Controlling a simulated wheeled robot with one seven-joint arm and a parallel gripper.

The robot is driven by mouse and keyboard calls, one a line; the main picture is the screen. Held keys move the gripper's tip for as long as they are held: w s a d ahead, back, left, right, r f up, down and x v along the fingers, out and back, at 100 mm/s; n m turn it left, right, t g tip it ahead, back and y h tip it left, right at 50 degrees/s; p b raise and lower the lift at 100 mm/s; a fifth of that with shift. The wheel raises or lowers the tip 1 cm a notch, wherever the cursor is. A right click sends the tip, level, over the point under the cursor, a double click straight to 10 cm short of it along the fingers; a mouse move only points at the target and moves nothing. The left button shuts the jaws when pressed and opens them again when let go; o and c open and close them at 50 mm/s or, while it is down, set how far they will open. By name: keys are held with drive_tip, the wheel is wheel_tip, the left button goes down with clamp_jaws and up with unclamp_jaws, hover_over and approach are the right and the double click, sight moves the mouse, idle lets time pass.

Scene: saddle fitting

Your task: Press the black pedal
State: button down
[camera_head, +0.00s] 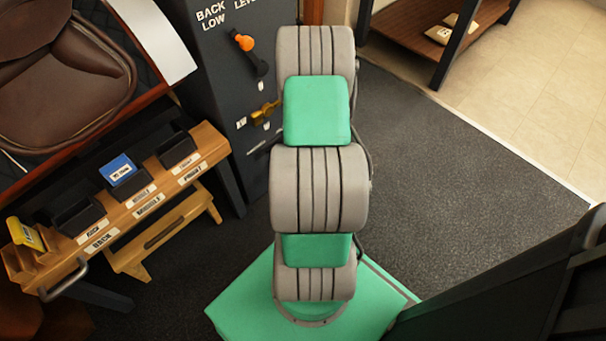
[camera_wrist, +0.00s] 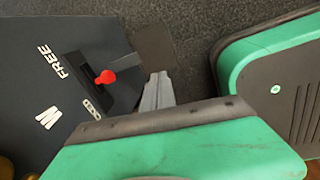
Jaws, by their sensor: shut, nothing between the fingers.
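A flat dark plate (camera_wrist: 155,45), which looks like the black pedal, lies low over the carpet in the wrist view, beside the dark cabinet. A grey bar links it to the cabinet side. My gripper (camera_wrist: 158,80) shows as narrow grey fingers, shut and empty, with the tips just short of the plate's near edge in the picture. I cannot tell whether they touch it or how high above it they are. In the head view my arm covers the area, and neither the pedal nor my gripper can be seen.
The dark cabinet (camera_head: 222,85) carries an orange-knobbed lever (camera_head: 244,42) and a brass handle (camera_head: 266,112). A red knob (camera_wrist: 106,77) by a "FREE" label stands near my fingers. A wooden bench (camera_head: 150,210) with small bins is at left. Carpet (camera_head: 440,170) at right is open.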

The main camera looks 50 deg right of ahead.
drive_tip(key=w+a+r+m, duration=0.2)
drive_tip(key=a+r+m, duration=0.2)
drive_tip(key=a+r, duration=0.45)
drive_tip(key=w+a+r+m, duration=0.3)
drive_tip(key=a+r, duration=0.4)
drive_tip(key=r, duration=0.2)
drive_tip(key=s+a+r+m, duration=0.8)
drive_tip(key=a+r, duration=0.1)
drive_tip(key=a, duration=0.3)
drive_tip(key=shift+s+a+m, duration=0.35)
drive_tip(key=shift+s+m, duration=0.05)
drive_tip(key=shift+a, duration=0.1)
